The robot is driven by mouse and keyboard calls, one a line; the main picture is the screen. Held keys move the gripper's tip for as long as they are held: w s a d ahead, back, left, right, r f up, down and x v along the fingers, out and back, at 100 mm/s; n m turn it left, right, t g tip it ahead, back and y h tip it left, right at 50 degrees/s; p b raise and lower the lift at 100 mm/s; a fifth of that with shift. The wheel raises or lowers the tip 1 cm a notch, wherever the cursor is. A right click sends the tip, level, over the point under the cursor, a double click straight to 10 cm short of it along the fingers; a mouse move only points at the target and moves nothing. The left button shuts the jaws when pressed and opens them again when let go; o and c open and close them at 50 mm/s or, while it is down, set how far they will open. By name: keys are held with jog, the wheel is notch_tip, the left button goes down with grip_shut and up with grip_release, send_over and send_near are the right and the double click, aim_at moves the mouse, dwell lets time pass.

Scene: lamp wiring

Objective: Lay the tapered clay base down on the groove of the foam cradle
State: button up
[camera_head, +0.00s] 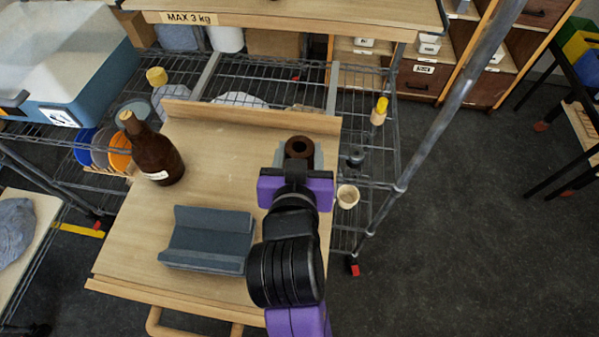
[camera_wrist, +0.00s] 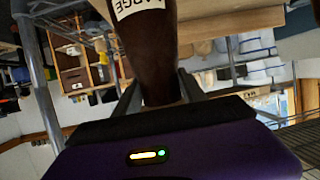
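The tapered clay base (camera_head: 299,148) is dark brown, with a round hole in its top, and stands upright at the right side of the wooden board. My gripper (camera_head: 299,165) has its grey fingers around it. In the wrist view the brown body with a white label (camera_wrist: 155,50) sits between my two fingers (camera_wrist: 160,90), which appear to touch both sides. I cannot tell whether its lower end touches the board. The grey-blue foam cradle (camera_head: 208,240) lies on the board's front part, left of my arm, its long groove empty.
A brown bottle (camera_head: 152,150) stands on the wooden board (camera_head: 225,150) at left, behind the cradle. A raised strip (camera_head: 250,116) edges the board's back. A small cup (camera_head: 347,196) is beyond its right edge. The board between bottle and gripper is clear.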

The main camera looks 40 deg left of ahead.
grip_shut()
jog(key=shift+r, duration=0.2)
